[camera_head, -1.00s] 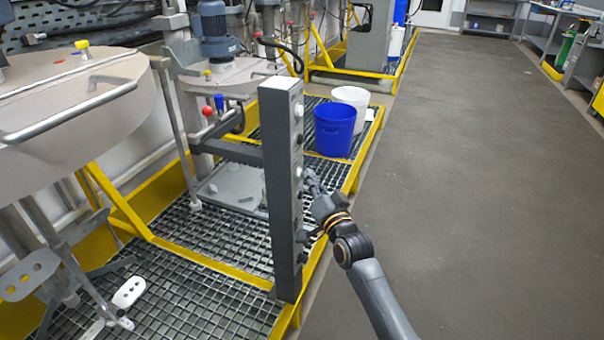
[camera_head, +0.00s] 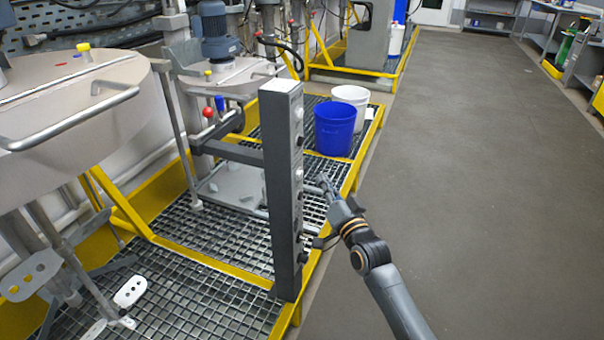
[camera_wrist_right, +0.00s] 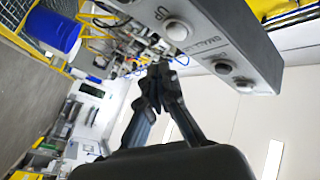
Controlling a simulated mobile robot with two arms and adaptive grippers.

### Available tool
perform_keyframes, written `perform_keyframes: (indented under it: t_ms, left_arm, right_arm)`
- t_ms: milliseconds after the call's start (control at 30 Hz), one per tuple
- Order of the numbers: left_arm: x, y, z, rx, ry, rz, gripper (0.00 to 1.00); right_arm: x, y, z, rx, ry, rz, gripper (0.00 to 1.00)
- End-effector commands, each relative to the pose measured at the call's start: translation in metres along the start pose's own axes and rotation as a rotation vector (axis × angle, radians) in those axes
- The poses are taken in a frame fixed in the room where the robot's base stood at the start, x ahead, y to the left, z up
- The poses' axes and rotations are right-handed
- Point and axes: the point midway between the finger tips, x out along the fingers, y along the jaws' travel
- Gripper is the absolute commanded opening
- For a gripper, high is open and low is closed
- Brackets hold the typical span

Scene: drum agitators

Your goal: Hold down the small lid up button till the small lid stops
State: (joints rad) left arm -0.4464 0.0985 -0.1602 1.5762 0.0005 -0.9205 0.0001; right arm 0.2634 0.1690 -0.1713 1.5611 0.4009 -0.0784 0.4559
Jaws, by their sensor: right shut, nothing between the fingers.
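The grey control post (camera_head: 281,150) stands upright with a column of buttons on its right-hand face. In the right wrist view, a round white button (camera_wrist_right: 177,30) sits beside the letters "UP". The partly readable words "SMALL LID" lie between it and a second round button (camera_wrist_right: 222,67). My right gripper (camera_head: 322,180) is shut and empty, just right of the post and apart from it. Its fingertips (camera_wrist_right: 160,70) show below the UP button in the wrist view. The part that is the small lid cannot be told for sure. My left gripper is not in view.
A large beige drum (camera_head: 75,95) with a bar handle stands at left. A blue motor (camera_head: 217,35) sits behind the post. Blue (camera_head: 334,130) and white (camera_head: 352,100) buckets stand on the grating. The grey floor (camera_head: 470,180) at right is clear.

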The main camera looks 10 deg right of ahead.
Motion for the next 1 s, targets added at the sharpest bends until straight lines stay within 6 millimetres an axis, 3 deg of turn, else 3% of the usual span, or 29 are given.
perform_keyframes:
  t_ms: [300, 667, 767, 833, 1000]
  left_arm:
    - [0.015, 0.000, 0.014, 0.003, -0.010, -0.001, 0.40]
    - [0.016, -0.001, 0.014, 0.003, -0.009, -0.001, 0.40]
    - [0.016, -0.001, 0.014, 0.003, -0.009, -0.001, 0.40]
    - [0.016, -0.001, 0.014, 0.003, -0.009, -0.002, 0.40]
    - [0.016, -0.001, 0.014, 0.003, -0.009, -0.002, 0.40]
  right_arm:
    - [-0.018, 0.012, -0.014, 0.000, 0.000, -0.001, 0.00]
    - [-0.020, 0.015, -0.011, -0.001, -0.005, 0.003, 0.00]
    - [-0.028, 0.025, 0.007, -0.020, -0.048, 0.033, 0.00]
    - [-0.040, 0.040, 0.034, -0.051, -0.113, 0.075, 0.00]
    - [-0.101, 0.090, 0.128, -0.167, -0.364, 0.215, 0.00]
